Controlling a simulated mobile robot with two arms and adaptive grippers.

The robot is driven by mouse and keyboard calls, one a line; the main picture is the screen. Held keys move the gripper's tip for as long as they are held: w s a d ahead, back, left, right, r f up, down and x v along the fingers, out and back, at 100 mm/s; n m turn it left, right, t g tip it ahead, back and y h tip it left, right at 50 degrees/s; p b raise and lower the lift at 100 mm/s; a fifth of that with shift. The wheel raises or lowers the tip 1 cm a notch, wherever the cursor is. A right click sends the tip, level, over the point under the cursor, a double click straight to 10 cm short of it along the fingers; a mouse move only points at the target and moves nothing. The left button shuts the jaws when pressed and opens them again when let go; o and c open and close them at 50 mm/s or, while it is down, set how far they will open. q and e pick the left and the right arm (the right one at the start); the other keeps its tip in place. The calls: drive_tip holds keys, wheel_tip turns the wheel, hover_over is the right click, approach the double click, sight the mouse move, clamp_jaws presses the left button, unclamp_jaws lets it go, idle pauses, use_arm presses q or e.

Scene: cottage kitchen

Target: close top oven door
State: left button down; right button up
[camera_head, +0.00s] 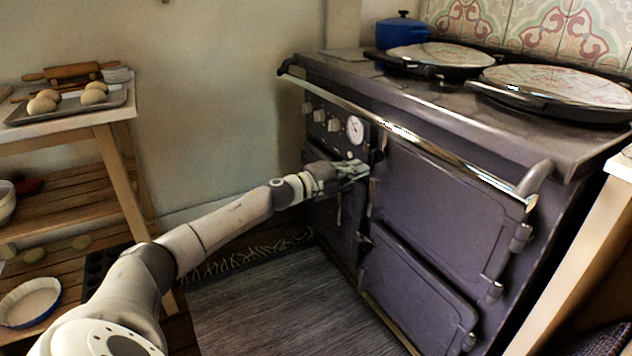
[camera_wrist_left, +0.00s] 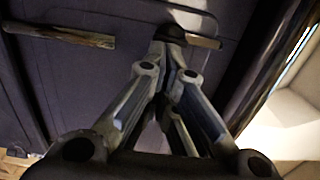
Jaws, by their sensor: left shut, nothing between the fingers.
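The dark purple range cooker stands at the right in the head view. Its top oven door (camera_head: 440,188) is the large upper right panel, hinged on the right. It looks flush or nearly flush with the cooker front; a small gap cannot be told. My left gripper (camera_head: 362,169) is shut and empty at the door's left edge, below the dial, and hides part of that edge. In the left wrist view, the shut fingertips (camera_wrist_left: 172,34) are close to a dark panel and a short metal handle (camera_wrist_left: 204,41). Contact cannot be told. My right gripper is not in view.
The lower oven door (camera_head: 412,290) looks shut. A long chrome rail (camera_head: 420,140) runs across the cooker front above the doors. A wooden shelf unit (camera_head: 125,170) with a tray of buns stands at the left. The floor (camera_head: 290,310) before the cooker is clear.

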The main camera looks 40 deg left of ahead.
use_arm(q)
drive_tip(key=v, duration=1)
drive_tip(key=shift+a+p, duration=0.25)
drive_tip(key=shift+p, duration=0.2)
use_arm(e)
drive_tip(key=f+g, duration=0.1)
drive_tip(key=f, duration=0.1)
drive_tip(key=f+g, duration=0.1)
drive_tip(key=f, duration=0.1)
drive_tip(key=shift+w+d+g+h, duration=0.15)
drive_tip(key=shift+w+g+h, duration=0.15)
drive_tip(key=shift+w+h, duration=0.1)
use_arm(q)
drive_tip(key=shift+f, duration=0.15)
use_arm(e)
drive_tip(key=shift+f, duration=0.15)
